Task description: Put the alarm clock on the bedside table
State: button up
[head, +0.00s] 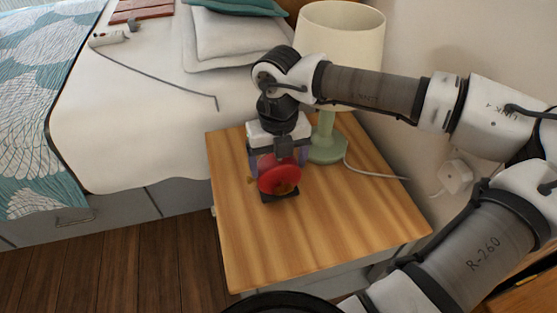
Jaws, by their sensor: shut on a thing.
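A red round alarm clock (279,178) is at the back left part of the wooden bedside table (315,235). My gripper (275,165) points down from above and is shut on the clock, with its fingers at the clock's sides. The clock looks upright, and its dark base appears at or very near the tabletop; I cannot tell whether it touches. Part of the clock is hidden by the gripper.
A lamp with a green base (327,148) and cream shade (340,35) stands just behind and right of the gripper. Its white cord (372,173) runs right to a wall plug (456,176). The bed (140,130) adjoins at left. The table's front is clear.

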jog(key=shift+f, duration=0.15)
jog(key=o, duration=1.9)
jog(key=shift+o, duration=0.2)
jog(key=shift+r, duration=0.2)
notch_tip(320, 180, up, 12)
jog(key=p, duration=0.1)
jog(key=shift+p, duration=0.3)
